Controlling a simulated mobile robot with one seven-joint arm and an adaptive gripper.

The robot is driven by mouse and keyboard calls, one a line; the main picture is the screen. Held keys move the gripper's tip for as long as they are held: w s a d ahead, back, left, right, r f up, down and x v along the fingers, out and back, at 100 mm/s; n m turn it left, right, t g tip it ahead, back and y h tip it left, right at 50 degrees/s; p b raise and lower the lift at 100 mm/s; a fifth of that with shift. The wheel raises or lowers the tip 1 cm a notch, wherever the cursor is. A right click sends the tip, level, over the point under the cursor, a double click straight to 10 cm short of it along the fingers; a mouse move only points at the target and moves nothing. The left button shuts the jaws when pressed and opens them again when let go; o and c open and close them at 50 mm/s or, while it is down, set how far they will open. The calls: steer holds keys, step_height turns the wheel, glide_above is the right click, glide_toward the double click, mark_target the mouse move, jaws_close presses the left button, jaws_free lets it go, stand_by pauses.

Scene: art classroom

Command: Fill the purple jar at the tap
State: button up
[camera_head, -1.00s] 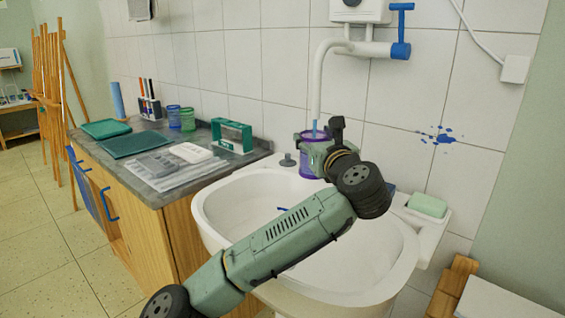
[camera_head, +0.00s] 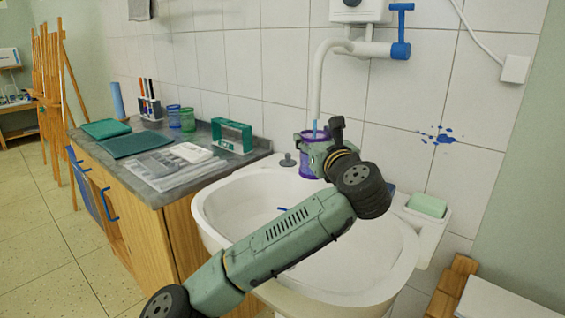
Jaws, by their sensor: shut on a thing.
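The purple jar (camera_head: 306,160) is upright under the spout of the white tap (camera_head: 318,85), above the back of the sink. A thin blue stream of water (camera_head: 314,125) runs from the spout down into the jar's mouth. My gripper (camera_head: 318,155) is shut on the jar from the right; its fingers are partly hidden by my wrist. The tap's blue lever (camera_head: 401,30) stands up at the right end of the tap body. The water level inside the jar cannot be made out clearly.
The white sink (camera_head: 215,205) lies under my arm. Green soap (camera_head: 427,205) sits at its right edge. On the counter at left are a blue jar (camera_head: 173,116), a green jar (camera_head: 188,120), a green frame-like holder (camera_head: 232,137) and trays (camera_head: 135,144). The wall is close behind.

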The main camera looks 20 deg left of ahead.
steer(key=s+a, duration=0.4)
steer(key=a, duration=0.2)
steer(key=shift+s+b, duration=0.15)
steer(key=shift+b, duration=0.15)
steer(key=shift+a, duration=0.1)
stand_by(0.8)
steer(key=s+a, duration=0.4)
steer(key=a, duration=0.1)
steer(key=shift+s+a+b, duration=0.2)
steer(key=shift+b, duration=0.15)
stand_by(0.7)
